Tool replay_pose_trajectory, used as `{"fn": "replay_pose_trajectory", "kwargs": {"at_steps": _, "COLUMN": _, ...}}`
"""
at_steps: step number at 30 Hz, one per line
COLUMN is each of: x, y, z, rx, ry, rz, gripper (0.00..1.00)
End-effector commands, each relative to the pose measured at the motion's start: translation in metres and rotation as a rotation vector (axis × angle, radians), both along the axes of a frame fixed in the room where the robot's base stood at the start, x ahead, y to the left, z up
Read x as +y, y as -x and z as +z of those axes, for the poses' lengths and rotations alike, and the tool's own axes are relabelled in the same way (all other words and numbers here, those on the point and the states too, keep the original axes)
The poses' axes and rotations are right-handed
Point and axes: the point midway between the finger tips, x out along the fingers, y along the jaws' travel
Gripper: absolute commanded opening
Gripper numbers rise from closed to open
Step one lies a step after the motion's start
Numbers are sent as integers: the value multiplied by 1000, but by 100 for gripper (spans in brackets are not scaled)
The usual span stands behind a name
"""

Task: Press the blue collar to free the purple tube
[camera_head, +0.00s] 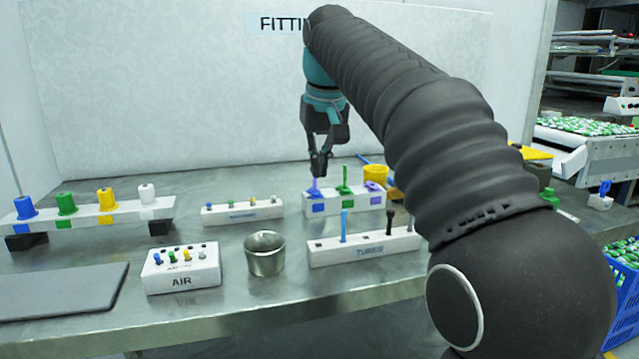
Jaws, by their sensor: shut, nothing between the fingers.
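The purple tube (315,183) stands upright in a white block with blue, green and purple patches on its front. The blue collar (316,191) is at the tube's foot, at the left end of that block; it is small and its edge is hard to make out. A green tube (345,177) stands in the same block to the right. My gripper (319,173) points down with its fingers shut, right over the purple tube's top. I cannot tell whether the fingertips touch the tube.
In front stands a white tubing block (365,246) with a blue and a black tube. A metal cup (265,254) and the AIR box (181,269) stand to its left. A small white rack (243,213) is left of the collar block. The grey mat (60,291) lies front left.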

Motion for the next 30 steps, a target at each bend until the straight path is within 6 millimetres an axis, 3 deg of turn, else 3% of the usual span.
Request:
{"fn": "replay_pose_trajectory", "kwargs": {"at_steps": 1, "x": -1, "y": 2, "z": -11, "rx": 1, "ry": 0, "rz": 0, "gripper": 0}}
{"fn": "replay_pose_trajectory", "kwargs": {"at_steps": 6, "x": -1, "y": 1, "z": -28, "rx": 0, "ry": 0, "rz": 0, "gripper": 0}}
{"fn": "replay_pose_trajectory", "kwargs": {"at_steps": 22, "x": 0, "y": 1, "z": -35, "rx": -1, "ry": 0, "rz": 1, "gripper": 0}}
{"fn": "replay_pose_trajectory", "kwargs": {"at_steps": 30, "x": 0, "y": 1, "z": -52, "rx": 0, "ry": 0, "rz": 0, "gripper": 0}}
